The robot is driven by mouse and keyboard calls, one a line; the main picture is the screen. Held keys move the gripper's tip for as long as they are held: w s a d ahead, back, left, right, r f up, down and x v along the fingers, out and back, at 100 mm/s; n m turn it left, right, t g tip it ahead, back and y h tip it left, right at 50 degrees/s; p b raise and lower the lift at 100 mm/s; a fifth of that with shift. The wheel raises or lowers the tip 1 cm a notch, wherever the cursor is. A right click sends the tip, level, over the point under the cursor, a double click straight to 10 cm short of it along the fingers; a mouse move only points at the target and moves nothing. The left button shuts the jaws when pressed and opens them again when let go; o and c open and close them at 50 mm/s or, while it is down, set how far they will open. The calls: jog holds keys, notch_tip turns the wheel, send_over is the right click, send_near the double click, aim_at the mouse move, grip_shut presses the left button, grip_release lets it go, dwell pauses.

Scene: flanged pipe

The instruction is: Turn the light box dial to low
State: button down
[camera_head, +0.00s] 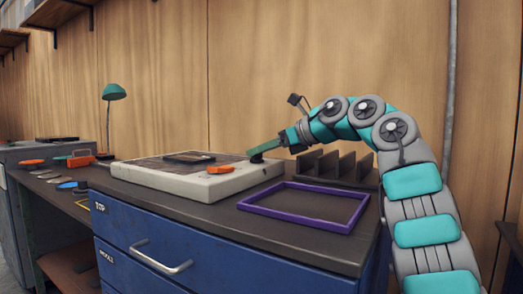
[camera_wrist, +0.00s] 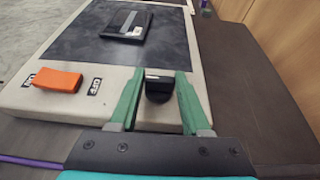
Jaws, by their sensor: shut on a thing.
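The light box (camera_head: 150,180) is a cream box with a dark top panel, lying on the workbench. Its dial is a black knob with a pale mark, near one corner of the top, seen in the wrist view (camera_wrist: 158,90). My gripper (camera_head: 259,154) reaches down to this corner from the right. In the wrist view its green fingers (camera_wrist: 160,78) stand on either side of the dial and are shut on it. I see no readable dial labels. In the head view the fingers mostly hide the dial.
An orange switch (camera_wrist: 58,80) sits between small labels on the box. A flat black item (camera_wrist: 126,24) lies on the panel. A purple frame (camera_head: 295,219) lies at front right, before a dark slotted rack (camera_head: 330,165). A green lamp (camera_head: 113,92) stands at left.

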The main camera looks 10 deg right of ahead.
jog(key=shift+f, duration=0.1)
jog(key=shift+c, duration=1.8)
grip_release()
jog(key=shift+s+d, duration=0.1)
jog(key=v, duration=0.7)
jog(key=shift+s+d, duration=0.15)
jog(key=shift+s, duration=0.05)
